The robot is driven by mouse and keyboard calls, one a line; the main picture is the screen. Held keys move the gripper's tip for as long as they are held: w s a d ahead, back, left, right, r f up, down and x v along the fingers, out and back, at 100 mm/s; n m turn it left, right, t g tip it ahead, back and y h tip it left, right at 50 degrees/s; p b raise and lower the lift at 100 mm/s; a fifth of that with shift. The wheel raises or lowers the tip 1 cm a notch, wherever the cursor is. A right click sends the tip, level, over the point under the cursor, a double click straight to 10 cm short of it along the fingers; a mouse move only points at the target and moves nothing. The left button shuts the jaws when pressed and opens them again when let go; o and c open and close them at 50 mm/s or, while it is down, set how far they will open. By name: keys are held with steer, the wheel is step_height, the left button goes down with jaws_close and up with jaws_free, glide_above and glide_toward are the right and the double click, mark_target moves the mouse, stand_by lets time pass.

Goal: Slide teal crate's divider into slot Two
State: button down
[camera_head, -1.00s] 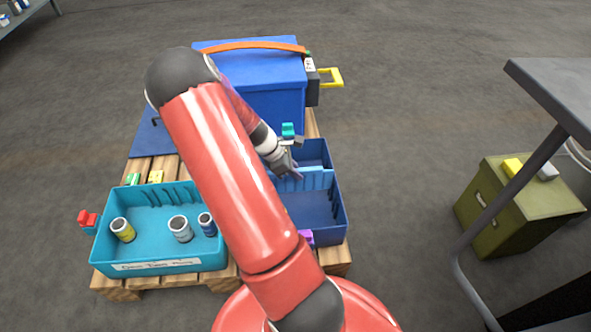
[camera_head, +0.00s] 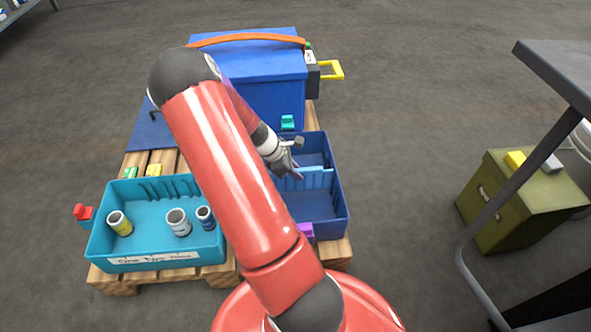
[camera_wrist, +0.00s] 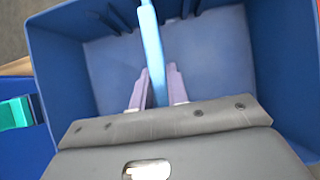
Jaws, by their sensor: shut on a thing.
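The teal crate (camera_head: 147,213) stands at the left of the pallet. Slot ribs show on its back wall, and a white label (camera_head: 160,259) on its front reads roughly "One Two Three". My gripper (camera_head: 291,172) reaches into the dark blue crate. Its purple fingers (camera_wrist: 157,76) are shut on the divider, one on each side. My arm hides the teal crate's right end and part of the dark blue crate.
Several cups, such as a yellow-banded one (camera_head: 120,223), stand in the teal crate. A large blue box (camera_head: 265,75) with an orange strap stands behind. A grey table (camera_head: 560,75) and an olive box (camera_head: 510,205) are at the right. Bare floor lies between them and the pallet.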

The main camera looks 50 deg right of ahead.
steer(key=shift+f+b, duration=0.55)
steer(key=shift+f, duration=0.4)
jaws_free()
stand_by(0.5)
steer(key=shift+r, duration=0.1)
steer(key=shift+r+p, duration=2.95)
steer(key=shift+r, duration=0.5)
